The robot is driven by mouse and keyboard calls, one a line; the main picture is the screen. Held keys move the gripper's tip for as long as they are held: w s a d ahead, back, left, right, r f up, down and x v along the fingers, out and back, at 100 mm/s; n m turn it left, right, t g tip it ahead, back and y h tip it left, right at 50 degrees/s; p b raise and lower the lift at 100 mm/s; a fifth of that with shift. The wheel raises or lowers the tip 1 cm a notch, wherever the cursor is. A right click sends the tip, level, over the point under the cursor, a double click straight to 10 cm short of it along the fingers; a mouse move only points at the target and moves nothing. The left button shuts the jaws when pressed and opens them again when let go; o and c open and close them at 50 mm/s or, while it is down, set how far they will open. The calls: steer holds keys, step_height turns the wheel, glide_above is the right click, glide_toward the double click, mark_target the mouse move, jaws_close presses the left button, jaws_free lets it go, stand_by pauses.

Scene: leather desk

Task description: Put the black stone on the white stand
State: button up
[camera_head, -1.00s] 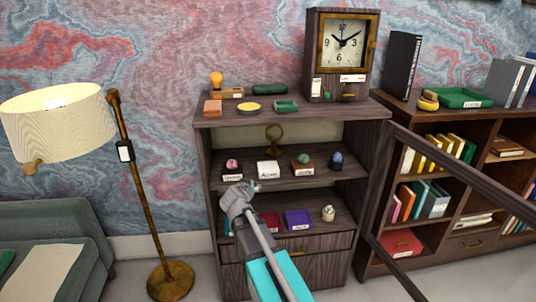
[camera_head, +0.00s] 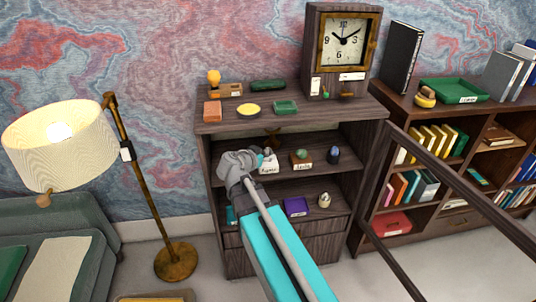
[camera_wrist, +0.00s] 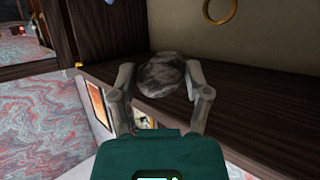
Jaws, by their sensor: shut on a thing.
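A dark mottled stone (camera_wrist: 162,70), which I take for the black stone, is between the two fingers of my gripper (camera_wrist: 162,80) in the wrist view. The fingers are shut on it. In the head view, my gripper (camera_head: 260,161) is at the left part of the cabinet's middle shelf and hides the stone. The white stand (camera_head: 269,165), with a label on its front, is on that shelf just right of the gripper. Its left part is hidden behind my gripper. I cannot tell whether the stone touches it, and the stand is not visible in the wrist view.
A brown stand (camera_head: 301,164) with a greenish stone and a dark blue stone (camera_head: 333,154) are to the right on the same shelf. A brass ring (camera_wrist: 221,10) is at the shelf's back. The shelf above and the cabinet's side wall bound the space. An open door frame (camera_head: 440,165) juts out right.

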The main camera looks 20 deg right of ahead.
steer(key=shift+r, duration=0.1)
stand_by(0.4)
steer(key=w+d+f+b, duration=0.1)
steer(key=w+f+b, duration=0.1)
steer(key=w, duration=0.1)
steer(key=w+d+f+b, duration=0.2)
steer(key=w+f+b, duration=0.1)
steer(key=w, duration=0.1)
steer(key=w+d+f+b, duration=0.2)
steer(key=w+b, duration=0.1)
steer(key=shift+w+d+f, duration=0.1)
steer(key=shift+w+f, duration=0.3)
steer(key=shift+w+d+f+b, duration=0.25)
steer(key=shift+w+f+b, duration=0.25)
steer(key=shift+f+b, duration=0.05)
steer(key=shift+w+d+f+b, duration=0.2)
steer(key=shift+w+f+b, duration=0.25)
steer(key=shift+f+b, duration=0.2)
steer(key=shift+s+f+b, duration=0.1)
steer(key=shift+f+b, duration=1.25)
steer(key=shift+f, duration=0.15)
